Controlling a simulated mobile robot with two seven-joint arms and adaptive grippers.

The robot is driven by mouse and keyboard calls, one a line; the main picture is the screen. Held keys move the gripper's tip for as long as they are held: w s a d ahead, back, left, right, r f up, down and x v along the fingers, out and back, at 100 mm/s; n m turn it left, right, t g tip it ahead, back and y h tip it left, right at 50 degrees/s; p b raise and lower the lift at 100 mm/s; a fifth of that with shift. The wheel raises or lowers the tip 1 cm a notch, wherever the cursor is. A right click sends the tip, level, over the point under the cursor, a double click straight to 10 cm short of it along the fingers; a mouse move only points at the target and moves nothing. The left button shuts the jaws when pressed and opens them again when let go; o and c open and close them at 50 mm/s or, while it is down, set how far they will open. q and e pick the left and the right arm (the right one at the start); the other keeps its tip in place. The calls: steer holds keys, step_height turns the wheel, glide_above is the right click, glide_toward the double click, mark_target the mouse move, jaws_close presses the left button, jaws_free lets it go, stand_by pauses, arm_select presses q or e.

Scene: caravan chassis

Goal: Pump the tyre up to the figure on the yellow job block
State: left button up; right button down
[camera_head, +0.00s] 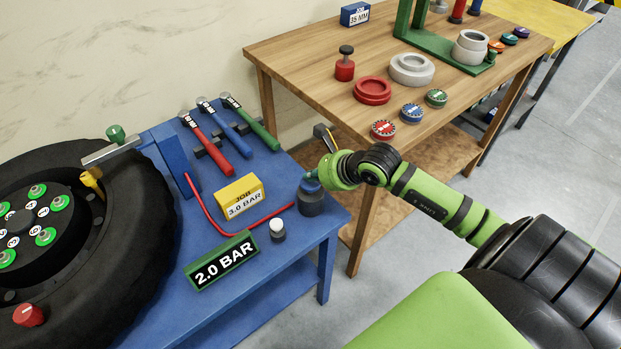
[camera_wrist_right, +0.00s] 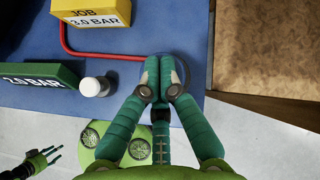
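The yellow job block (camera_head: 239,195) reads 3.0 BAR and stands on the blue bench. A green-framed display (camera_head: 221,261) reads 2.0 BAR. The dark round pump (camera_head: 312,204) sits at the bench's right corner; a red hose runs from its side towards the tyre (camera_head: 150,262). My right gripper (camera_head: 311,183) is over the pump with its fingertips down at its top. In the right wrist view the teal fingers (camera_wrist_right: 161,72) are together and hide most of the pump. My left gripper (camera_wrist_right: 45,160) shows small at lower left of that view, its fingers apart.
A small white-topped button (camera_head: 276,228) stands between display and pump. Red, blue and green-handled hammers (camera_head: 228,137) lie at the bench's back. A yellow valve piece (camera_head: 92,180) is at the tyre. A wooden table (camera_head: 305,60) with several parts stands behind.

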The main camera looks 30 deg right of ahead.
mark_target(313, 183)
steer(key=shift+f+b, duration=0.85)
steer(key=shift+f, duration=0.25)
stand_by(0.4)
stand_by(0.3)
steer(key=shift+r+p, duration=1.45)
steer(key=shift+r, duration=0.7)
step_height(313, 183, up, 5)
steer(key=p, duration=0.3)
